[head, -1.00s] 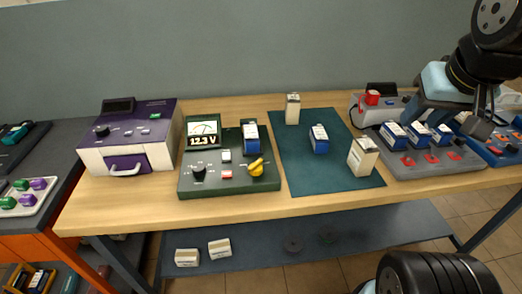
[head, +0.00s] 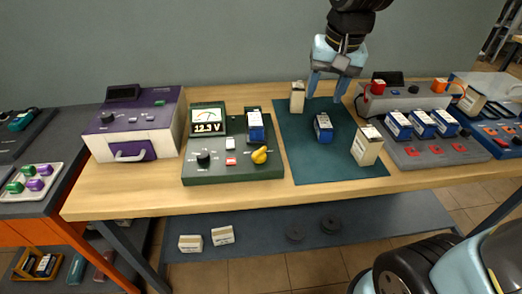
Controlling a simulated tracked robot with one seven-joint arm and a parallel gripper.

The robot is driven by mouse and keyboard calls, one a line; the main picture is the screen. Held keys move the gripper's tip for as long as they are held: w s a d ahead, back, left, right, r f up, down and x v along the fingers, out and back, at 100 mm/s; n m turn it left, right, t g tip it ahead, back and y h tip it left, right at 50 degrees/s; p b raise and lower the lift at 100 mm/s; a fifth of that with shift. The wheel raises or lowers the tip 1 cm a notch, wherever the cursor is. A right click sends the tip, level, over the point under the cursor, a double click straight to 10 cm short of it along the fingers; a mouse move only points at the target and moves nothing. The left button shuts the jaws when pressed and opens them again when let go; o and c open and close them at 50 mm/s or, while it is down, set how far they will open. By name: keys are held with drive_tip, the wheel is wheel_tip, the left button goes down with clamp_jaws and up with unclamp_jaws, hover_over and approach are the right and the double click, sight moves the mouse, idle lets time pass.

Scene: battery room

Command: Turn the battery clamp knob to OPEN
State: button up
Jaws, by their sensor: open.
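The yellow knob (head: 259,155) sits at the right front of the dark green tester (head: 230,174) on the wooden bench. Its labels are too small to read. A blue and white battery (head: 255,131) stands in the tester just behind the knob. My gripper (head: 325,98) is open and empty, pointing down over the back of the teal mat. It is behind and to the right of the knob, well apart from it.
The teal mat (head: 297,161) holds another battery (head: 323,128) and two cream boxes, one at the back (head: 297,98) and one at the right (head: 366,146). A grey charger (head: 415,153) with several batteries stands right. A purple and white machine (head: 134,129) stands left.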

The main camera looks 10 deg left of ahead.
drive_tip(key=g, duration=0.2)
approach(260, 151)
drive_tip(key=f, duration=0.6)
drive_tip(key=a+f, duration=0.1)
drive_tip(key=f, duration=0.2)
drive_tip(key=shift+f, duration=0.35)
drive_tip(key=shift+d, duration=0.1)
drive_tip(key=c, duration=0.8)
